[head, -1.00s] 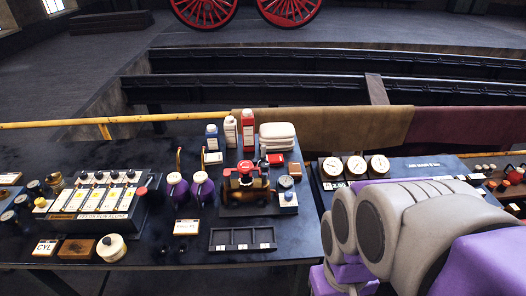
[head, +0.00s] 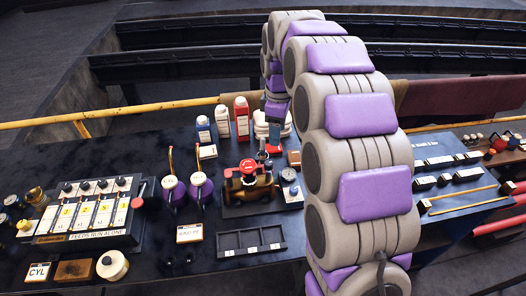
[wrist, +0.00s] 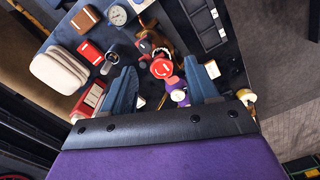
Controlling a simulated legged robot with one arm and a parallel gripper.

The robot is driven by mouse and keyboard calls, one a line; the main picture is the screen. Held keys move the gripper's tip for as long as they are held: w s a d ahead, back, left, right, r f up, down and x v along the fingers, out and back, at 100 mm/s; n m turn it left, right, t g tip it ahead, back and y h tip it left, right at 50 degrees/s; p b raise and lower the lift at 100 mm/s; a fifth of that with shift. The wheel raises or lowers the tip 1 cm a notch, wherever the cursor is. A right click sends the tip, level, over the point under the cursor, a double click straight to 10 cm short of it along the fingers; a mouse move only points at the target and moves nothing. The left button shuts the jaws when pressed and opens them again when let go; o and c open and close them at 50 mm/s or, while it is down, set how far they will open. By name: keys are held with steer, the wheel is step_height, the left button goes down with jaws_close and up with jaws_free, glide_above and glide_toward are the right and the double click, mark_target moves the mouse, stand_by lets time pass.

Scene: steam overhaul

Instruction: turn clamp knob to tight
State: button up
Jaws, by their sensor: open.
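The red knob (head: 247,165) sits on top of a small brass clamp device (head: 251,187) on a dark base on the bench. In the wrist view the red knob (wrist: 161,68) shows in the gap between my two blue fingers, beyond them. My gripper (wrist: 162,82) is open, with nothing between its fingers. In the head view my arm arches over the bench, and my gripper (head: 268,142) hangs just behind and right of the knob. It looks apart from the knob; the exact gap cannot be told.
Two purple oilers (head: 201,186) stand left of the clamp. A gauge (head: 289,176) is close on its right. Bottles (head: 242,118) and white folded cloths (wrist: 62,67) are behind. An empty dark tray (head: 248,241) lies in front. A lever panel (head: 90,212) is at left.

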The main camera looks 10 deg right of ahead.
steer(key=w+a+n, duration=0.1)
steer(key=w+a, duration=0.2)
steer(key=w, duration=0.2)
glide_toward(271, 162)
steer(key=f, duration=0.1)
steer(key=a+f, duration=0.1)
steer(key=f, duration=0.1)
steer(key=f+b, duration=0.1)
steer(key=f, duration=0.1)
steer(key=shift+s+a+f, duration=0.1)
steer(key=shift+a+f, duration=0.05)
steer(key=shift+a, duration=0.25)
steer(key=f, duration=0.1)
steer(key=d+f, duration=0.1)
steer(key=f, duration=0.1)
steer(key=shift+d+f, duration=0.35)
steer(key=shift+f, duration=0.05)
steer(key=shift+a, duration=0.7)
steer(key=c, duration=0.3)
steer(key=shift+d, duration=0.3)
steer(key=c, duration=0.7)
